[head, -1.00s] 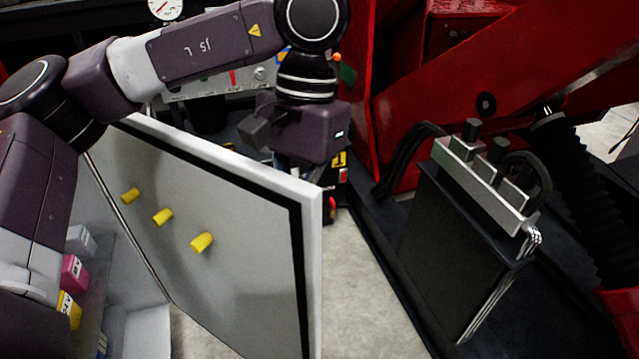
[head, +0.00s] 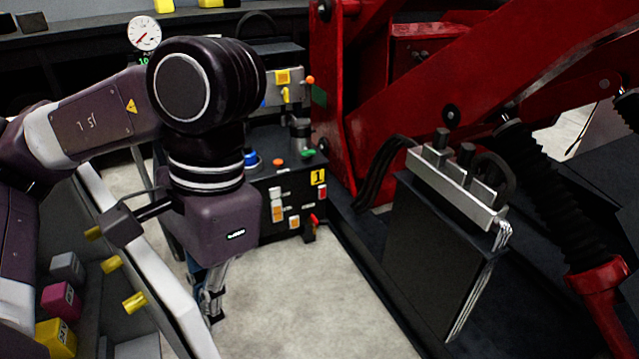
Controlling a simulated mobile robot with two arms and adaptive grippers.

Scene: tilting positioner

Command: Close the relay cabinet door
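The relay cabinet door (head: 150,262) stands partly open at the lower left, seen at a steep angle, with yellow knobs (head: 134,302) on its inner face. Coloured relay blocks (head: 62,300) show inside the cabinet to its left. My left arm reaches over the door from the left. My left gripper (head: 214,308) points down on the outer side of the door, close to its edge. I cannot tell whether it touches the door, and its fingers are small and partly hidden. My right gripper is out of view.
A black control box (head: 285,195) with buttons and a number 1 label stands behind the gripper. A black block with a silver manifold (head: 455,190) and the red positioner frame (head: 450,95) fill the right. The pale floor (head: 300,290) between is clear.

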